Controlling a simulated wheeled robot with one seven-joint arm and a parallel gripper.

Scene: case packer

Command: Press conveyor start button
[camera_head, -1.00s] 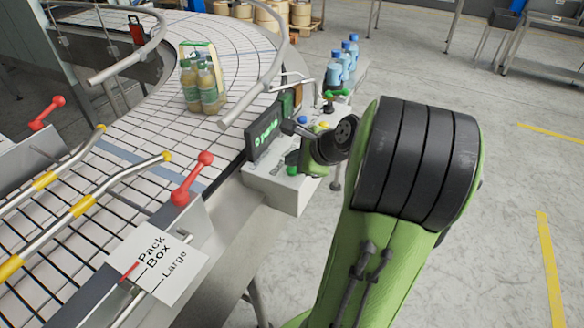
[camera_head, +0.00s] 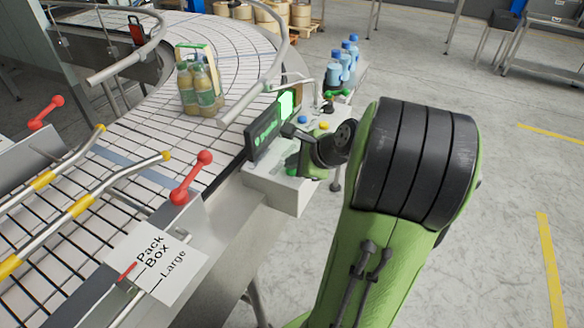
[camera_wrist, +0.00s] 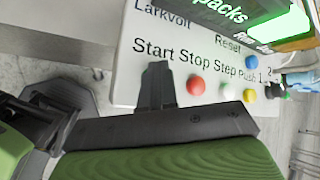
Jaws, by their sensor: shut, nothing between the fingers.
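The control box (camera_head: 277,189) stands beside the conveyor, below a dark screen (camera_head: 264,130) with green text. In the wrist view its white panel (camera_wrist: 130,72) carries the words Start, Stop, Step and Push. My gripper (camera_wrist: 156,70) is shut and empty, its fingertips at the panel just under the word Start. They cover the place of the start button, so I cannot see the button or tell whether it is pressed in. A red button (camera_wrist: 196,85) sits to the right under Stop. In the head view my gripper (camera_head: 296,160) is over the box, partly hidden by its own body.
White (camera_wrist: 228,91), yellow (camera_wrist: 249,95) and blue (camera_wrist: 225,62) buttons sit right of my fingertips. A pack of bottles (camera_head: 203,90) stands on the conveyor (camera_head: 130,120). Several blue-capped bottles (camera_head: 341,68) stand behind the box.

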